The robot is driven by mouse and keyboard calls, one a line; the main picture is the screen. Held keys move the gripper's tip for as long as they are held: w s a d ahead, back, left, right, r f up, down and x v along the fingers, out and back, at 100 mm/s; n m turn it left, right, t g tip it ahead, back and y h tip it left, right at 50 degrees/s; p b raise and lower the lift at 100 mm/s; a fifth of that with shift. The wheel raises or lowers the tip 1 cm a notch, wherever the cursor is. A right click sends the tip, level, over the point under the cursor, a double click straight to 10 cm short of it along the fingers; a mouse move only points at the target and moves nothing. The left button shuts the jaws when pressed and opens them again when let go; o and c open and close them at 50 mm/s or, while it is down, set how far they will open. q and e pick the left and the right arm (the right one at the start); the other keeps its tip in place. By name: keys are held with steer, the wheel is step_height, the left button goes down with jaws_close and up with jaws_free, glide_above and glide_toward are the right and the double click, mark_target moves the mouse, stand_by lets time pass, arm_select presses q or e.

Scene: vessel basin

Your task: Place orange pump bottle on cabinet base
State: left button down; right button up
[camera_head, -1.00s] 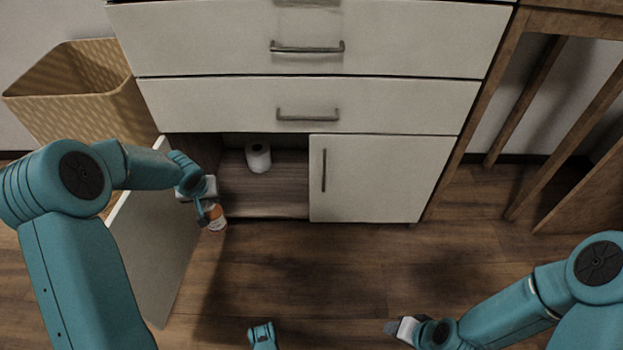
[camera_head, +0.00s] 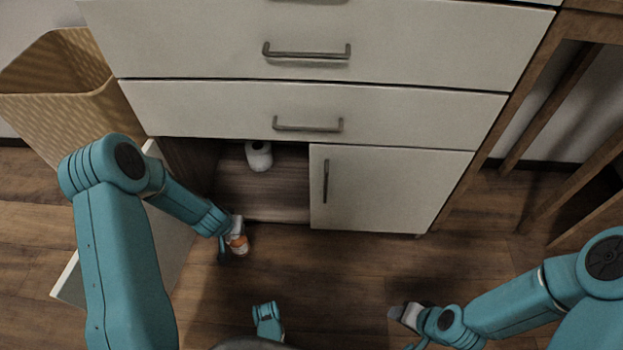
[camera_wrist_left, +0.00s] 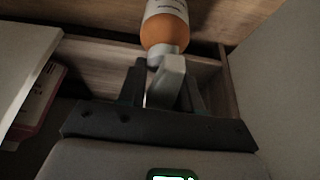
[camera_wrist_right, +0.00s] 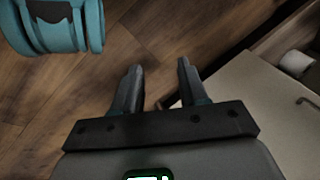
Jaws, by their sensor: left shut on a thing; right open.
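The orange pump bottle (camera_head: 238,243) has a white label and is held in my left gripper (camera_head: 229,236), in front of the open cabinet bay. In the left wrist view the bottle (camera_wrist_left: 166,28) shows beyond the fingers, and my left gripper (camera_wrist_left: 160,88) is shut on its pale pump end. The cabinet base (camera_head: 265,203) is the wooden floor of the open left bay; the bottle is outside its front edge. My right gripper (camera_head: 402,322) is low at the right, away from the cabinet. In the right wrist view it (camera_wrist_right: 158,85) is open and empty.
A white paper roll (camera_head: 259,157) stands at the back of the bay. The open left door (camera_head: 75,283) is partly behind my left arm. The right door (camera_head: 385,188) is shut. A woven basket (camera_head: 60,100) stands at the left. The wooden floor (camera_head: 330,275) in front is clear.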

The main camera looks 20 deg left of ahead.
arm_select(q)
steer(key=shift+r, duration=0.15)
steer(key=w+a, duration=0.2)
steer(key=w, duration=0.6)
steer(key=w+a+f, duration=0.1)
steer(key=w+a, duration=0.1)
steer(key=w, duration=0.7)
steer(key=shift+w+f, duration=0.15)
steer(key=shift+f, duration=0.15)
steer(key=shift+f, duration=0.15)
steer(key=c, duration=0.8)
jaws_free()
